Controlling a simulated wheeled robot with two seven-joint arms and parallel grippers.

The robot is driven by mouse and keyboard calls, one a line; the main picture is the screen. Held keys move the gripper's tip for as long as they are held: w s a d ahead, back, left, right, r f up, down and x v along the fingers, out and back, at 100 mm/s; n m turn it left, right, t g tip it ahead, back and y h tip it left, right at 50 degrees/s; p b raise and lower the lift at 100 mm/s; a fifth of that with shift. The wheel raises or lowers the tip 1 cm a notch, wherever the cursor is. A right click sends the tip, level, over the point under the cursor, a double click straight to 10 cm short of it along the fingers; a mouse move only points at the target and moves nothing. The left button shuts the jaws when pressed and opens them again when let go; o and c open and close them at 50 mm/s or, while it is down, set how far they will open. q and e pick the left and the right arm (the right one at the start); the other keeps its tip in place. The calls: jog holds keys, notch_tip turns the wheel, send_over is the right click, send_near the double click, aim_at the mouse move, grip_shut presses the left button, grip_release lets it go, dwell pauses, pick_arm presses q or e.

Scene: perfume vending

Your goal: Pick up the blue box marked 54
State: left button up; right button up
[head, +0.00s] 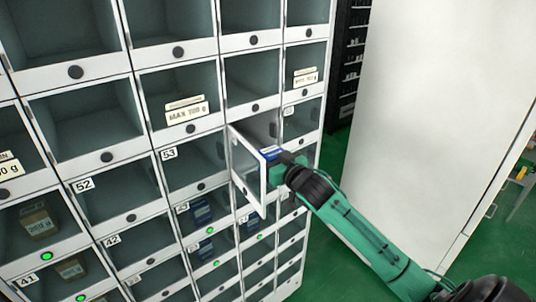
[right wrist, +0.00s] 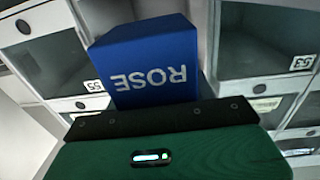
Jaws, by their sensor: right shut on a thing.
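The blue box (right wrist: 150,60) fills the upper middle of the right wrist view, with ROSE on it upside down. No 54 marking is readable. In the head view a small part of the blue box (head: 270,153) shows at the mouth of an open compartment beside the one labelled 53. My right gripper (head: 283,163) is shut on the blue box; its fingertips are mostly hidden. The open door (head: 246,170) of that compartment sticks out just left of the gripper. My left gripper is not in view.
The cabinet (head: 150,146) has rows of compartments, several with boxes inside. Labels 55 (right wrist: 94,86) and 53 (right wrist: 301,63) show on either side of the blue box. A large white panel (head: 430,100) stands at the right. Green floor (head: 330,245) is clear between.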

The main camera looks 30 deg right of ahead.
jog(key=s+d, duration=0.1)
jog(key=s, duration=1.3)
jog(key=shift+s+d, duration=0.35)
jog(key=shift+s, duration=0.05)
